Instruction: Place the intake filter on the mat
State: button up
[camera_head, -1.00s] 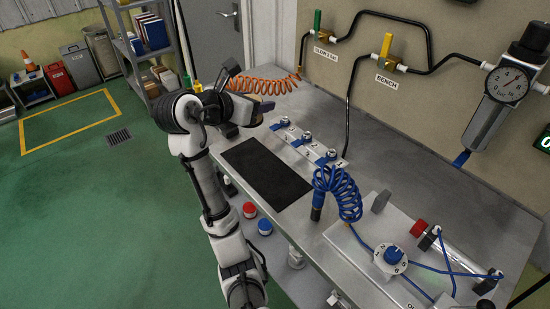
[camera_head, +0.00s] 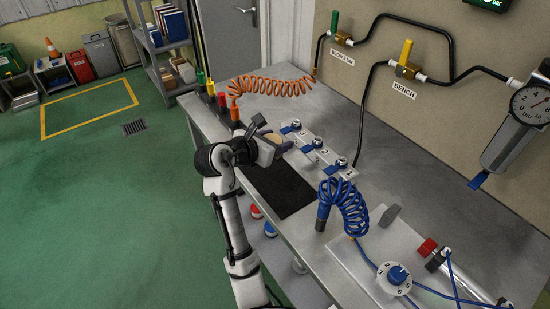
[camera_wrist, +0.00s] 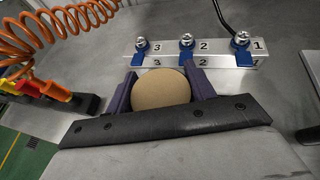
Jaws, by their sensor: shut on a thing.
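The intake filter, a round tan disc (camera_wrist: 161,90), sits between the two dark fingers of my gripper (camera_wrist: 163,82) in the wrist view. My gripper is shut on its sides. In the head view the filter (camera_head: 273,138) shows as a small tan patch at my gripper (camera_head: 276,141), held near the far left end of the mat. The mat (camera_head: 284,191) is a flat black rectangle on the grey bench, bare where it shows. My arm and gripper cover its far left corner. The mat cannot be made out in the wrist view.
A white block with several numbered blue-handled valves (camera_head: 317,149) stands just behind the mat. Coiled orange hose (camera_head: 270,86) and coloured-top items (camera_head: 221,101) are at the far left end. A coiled blue hose (camera_head: 347,204) stands right of the mat.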

jog(key=shift+f, duration=3.55)
jog(key=shift+f+p, duration=0.1)
jog(key=shift+p, duration=0.25)
jog(key=o, duration=1)
